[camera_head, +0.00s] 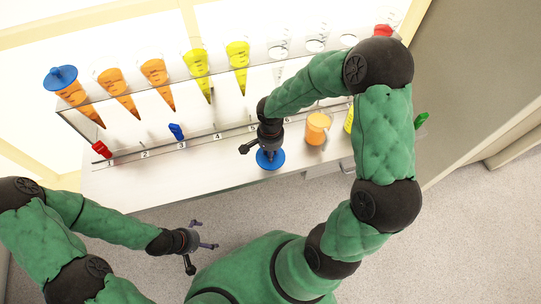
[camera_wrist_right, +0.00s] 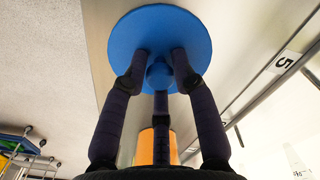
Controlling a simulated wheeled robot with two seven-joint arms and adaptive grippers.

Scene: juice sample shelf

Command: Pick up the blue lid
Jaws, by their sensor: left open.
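A round blue lid (camera_head: 270,159) with a centre knob is at the front part of the white counter, under my right gripper (camera_head: 268,150). In the right wrist view, the blue lid (camera_wrist_right: 160,35) faces the camera, and the three dark fingers of my right gripper (camera_wrist_right: 160,72) surround its knob. I cannot tell whether they press on it, or whether the lid rests on the counter. Another blue lid (camera_head: 61,77) sits on the leftmost orange cone. My left gripper (camera_head: 207,234) is open and empty, in front of the counter.
A clear rack (camera_head: 180,88) holds several orange, yellow and empty cones behind my right gripper. An orange cup (camera_head: 317,128) stands just right of the lid. Red (camera_head: 101,149) and blue (camera_head: 177,131) clips are on the numbered rail. The counter's left front (camera_head: 150,182) is clear.

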